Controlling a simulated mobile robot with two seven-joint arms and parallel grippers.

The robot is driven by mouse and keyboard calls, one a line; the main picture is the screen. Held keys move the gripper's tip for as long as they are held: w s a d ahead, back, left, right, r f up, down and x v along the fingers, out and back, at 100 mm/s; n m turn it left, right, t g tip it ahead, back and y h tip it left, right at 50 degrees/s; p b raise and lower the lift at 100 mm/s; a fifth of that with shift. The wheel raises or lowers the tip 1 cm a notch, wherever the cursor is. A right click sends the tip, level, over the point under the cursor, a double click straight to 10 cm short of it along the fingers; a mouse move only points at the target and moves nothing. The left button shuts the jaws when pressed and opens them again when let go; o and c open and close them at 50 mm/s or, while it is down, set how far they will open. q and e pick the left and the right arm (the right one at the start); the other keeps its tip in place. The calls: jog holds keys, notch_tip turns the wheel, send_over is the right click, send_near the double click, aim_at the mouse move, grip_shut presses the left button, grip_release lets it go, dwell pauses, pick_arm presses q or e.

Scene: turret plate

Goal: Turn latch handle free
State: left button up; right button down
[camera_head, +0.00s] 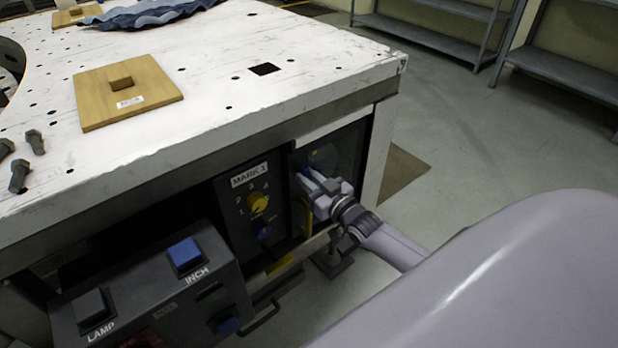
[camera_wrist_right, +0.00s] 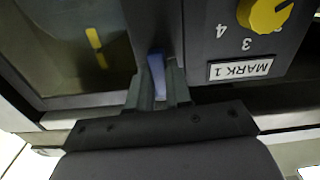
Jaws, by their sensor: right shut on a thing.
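The blue latch handle (camera_wrist_right: 157,75) shows in the right wrist view as a narrow upright bar beside the dark panel. My right gripper (camera_wrist_right: 158,92) is shut on it, with one finger on each side. In the head view my right gripper (camera_head: 318,186) reaches the front of the cabinet under the table's right end, just right of the MARK 1 panel (camera_head: 228,208). The handle is mostly hidden there by the fingers. My left gripper is not in view.
The MARK 1 panel carries a yellow knob (camera_head: 258,202) and a blue knob (camera_head: 263,231). A control box (camera_head: 160,290) with INCH and LAMP buttons juts out at lower left. The white tabletop (camera_head: 215,50) overhangs above. Floor to the right is open.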

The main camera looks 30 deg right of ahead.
jog(key=shift+m, duration=0.4)
jog(key=c, duration=1)
grip_release()
jog(key=shift+c, duration=0.2)
jog(key=s+p, duration=0.1)
jog(key=s, duration=0.6)
jog(key=shift+d, duration=0.3)
jog(key=shift+s+a, duration=0.1)
